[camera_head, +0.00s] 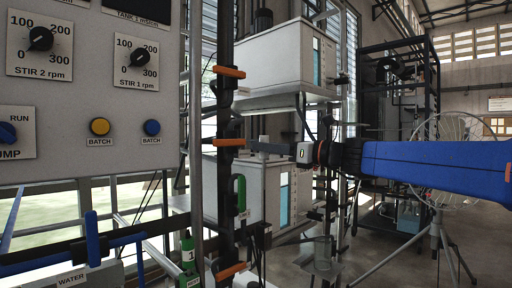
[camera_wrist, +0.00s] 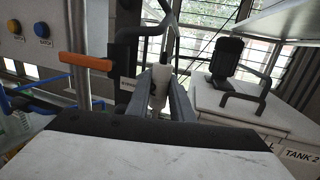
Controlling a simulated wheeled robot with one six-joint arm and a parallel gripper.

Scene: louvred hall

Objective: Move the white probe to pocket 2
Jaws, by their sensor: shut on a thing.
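My gripper (camera_wrist: 161,84) is shut on a pale, upright piece, the white probe (camera_wrist: 159,93), which shows between the two grey fingers in the wrist view. In the head view my gripper (camera_head: 262,146) reaches left from the blue arm, close to the dark upright post, and the probe is small and hard to make out. A green cylinder (camera_head: 188,256) marked 1 stands at the lower left of the post. No pocket marked 2 can be made out in either view.
The post carries orange clamps (camera_head: 231,143), also seen in the wrist view (camera_wrist: 85,62), and a green handle (camera_head: 240,193). A control panel (camera_head: 92,90) stands at left. White tanks (camera_head: 275,62) stand behind; one is labelled TANK 2 (camera_wrist: 301,157). Blue valve handles (camera_head: 92,238) stick out below the panel.

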